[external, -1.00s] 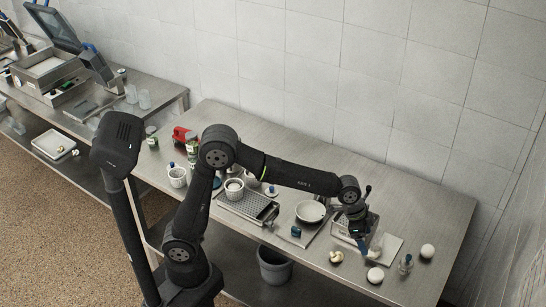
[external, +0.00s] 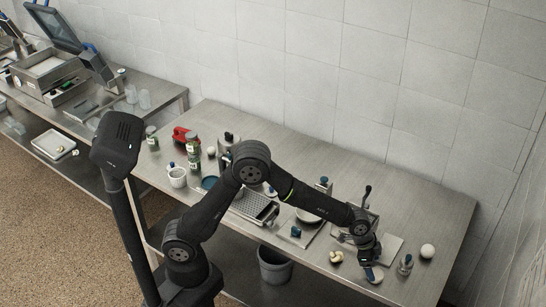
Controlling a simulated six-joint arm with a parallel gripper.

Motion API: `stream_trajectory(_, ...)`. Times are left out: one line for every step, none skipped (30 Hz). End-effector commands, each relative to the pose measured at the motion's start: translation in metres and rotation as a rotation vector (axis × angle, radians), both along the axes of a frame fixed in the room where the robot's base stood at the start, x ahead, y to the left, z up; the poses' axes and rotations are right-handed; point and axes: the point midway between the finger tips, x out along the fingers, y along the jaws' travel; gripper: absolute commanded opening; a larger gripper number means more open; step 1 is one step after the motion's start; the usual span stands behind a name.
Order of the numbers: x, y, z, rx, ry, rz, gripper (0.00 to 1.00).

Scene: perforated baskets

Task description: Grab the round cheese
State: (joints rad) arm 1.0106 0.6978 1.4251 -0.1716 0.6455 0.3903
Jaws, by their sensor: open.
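A flat, round whitish piece that looks like the round cheese (external: 375,277) lies near the front edge of the metal table, toward the right. My gripper (external: 370,270) is open and pointing down right at it, covering part of it. I cannot tell whether the fingers touch it or are around it. Another round white piece (external: 428,251) sits apart to the right; it looks more ball-like.
A pale board (external: 391,246) lies behind. The table's back right is clear.

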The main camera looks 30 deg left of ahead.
Motion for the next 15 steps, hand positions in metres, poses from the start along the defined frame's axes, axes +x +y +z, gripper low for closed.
stream_trajectory(0.0,-0.003,-0.009,0.003,0.002,0.0,0.79)
stream_trajectory(0.001,-0.004,-0.013,0.003,0.002,0.0,0.79)
stream_trajectory(0.002,-0.006,-0.019,0.003,0.002,0.0,0.79)
stream_trajectory(0.002,-0.008,-0.023,0.002,0.001,0.0,0.79)
stream_trajectory(0.003,-0.009,-0.026,0.003,0.002,0.001,0.79)
stream_trajectory(0.003,-0.011,-0.03,0.003,0.002,0.001,0.79)
stream_trajectory(0.004,-0.012,-0.033,0.003,0.001,0.001,0.79)
stream_trajectory(0.004,-0.013,-0.034,0.002,0.001,0.001,0.79)
stream_trajectory(0.004,-0.014,-0.036,0.001,0.001,0.001,0.79)
stream_trajectory(0.004,-0.014,-0.037,0.001,0.0,0.001,0.79)
stream_trajectory(0.005,-0.015,-0.038,0.0,-0.001,0.001,0.79)
stream_trajectory(0.005,-0.015,-0.038,0.0,-0.001,0.001,0.79)
stream_trajectory(0.005,-0.015,-0.038,0.0,-0.001,0.001,0.79)
stream_trajectory(0.005,-0.015,-0.038,0.0,-0.001,0.001,0.79)
stream_trajectory(0.005,-0.015,-0.038,0.0,-0.001,0.001,0.79)
